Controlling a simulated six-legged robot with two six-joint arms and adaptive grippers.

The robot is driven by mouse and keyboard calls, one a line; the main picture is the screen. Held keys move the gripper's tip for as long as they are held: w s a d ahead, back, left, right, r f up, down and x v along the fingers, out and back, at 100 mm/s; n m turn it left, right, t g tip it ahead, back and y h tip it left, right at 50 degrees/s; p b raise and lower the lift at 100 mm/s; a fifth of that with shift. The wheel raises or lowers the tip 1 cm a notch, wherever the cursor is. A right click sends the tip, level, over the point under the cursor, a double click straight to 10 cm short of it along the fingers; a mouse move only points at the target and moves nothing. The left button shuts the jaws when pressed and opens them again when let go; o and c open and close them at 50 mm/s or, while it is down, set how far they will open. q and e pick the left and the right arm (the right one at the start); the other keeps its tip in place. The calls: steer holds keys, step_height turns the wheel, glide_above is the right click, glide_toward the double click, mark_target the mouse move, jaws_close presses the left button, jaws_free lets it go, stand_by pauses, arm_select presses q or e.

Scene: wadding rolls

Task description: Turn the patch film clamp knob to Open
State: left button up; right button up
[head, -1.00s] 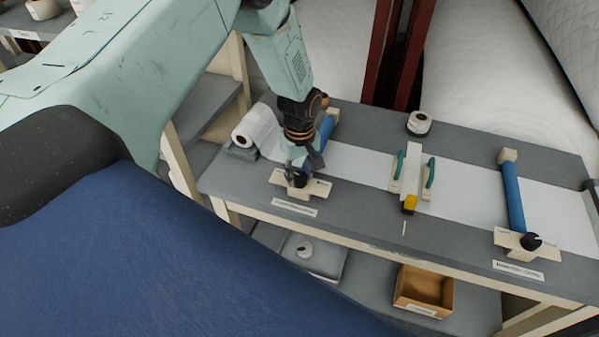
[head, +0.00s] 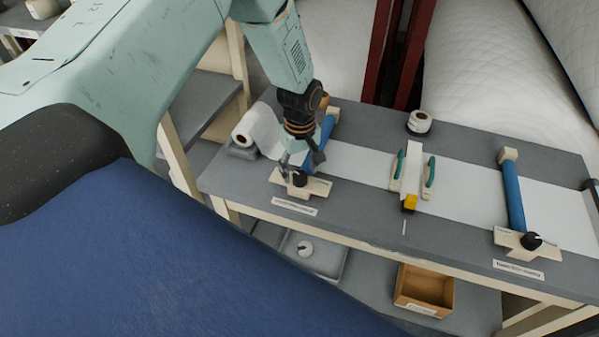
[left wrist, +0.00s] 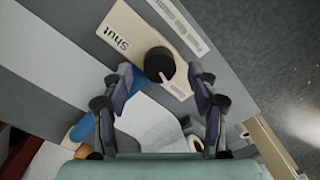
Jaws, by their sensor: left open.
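A black round clamp knob (head: 300,179) sits on a pale wooden plate (head: 318,187) at the front left of the bench, at the end of a blue roller. In the left wrist view the knob (left wrist: 159,63) lies between the fingertips, with a "Shut" label (left wrist: 117,40) on the plate to its left. A small pale mark shows on the knob's lower edge. My left gripper (head: 304,163) is open over the knob; in the left wrist view its fingers (left wrist: 160,75) stand either side, apparently not touching it. The bench label (head: 295,206) is too small to read.
A second clamp with a blue roller (head: 514,195) and black knob (head: 532,241) is at the right. A cardboard box (head: 424,290) is on the lower shelf.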

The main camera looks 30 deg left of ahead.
mark_target(299, 175)
arm_select(q)
step_height(299, 175, up, 10)
stand_by(0.3)
steer(key=shift+r, duration=0.1)
steer(key=shift+s, duration=0.1)
steer(key=s+d+f+m, duration=0.3)
steer(key=s+d+f, duration=0.2)
steer(key=s+f, duration=0.35)
steer(key=s+d+f+m, duration=0.2)
steer(key=s+f+m, duration=0.2)
steer(key=s, duration=0.8)
steer(key=s+d+f+m, duration=0.1)
steer(key=s+f+m, duration=0.3)
steer(key=s, duration=0.7)
step_height(299, 175, down, 25)
steer(key=b, duration=2.5)
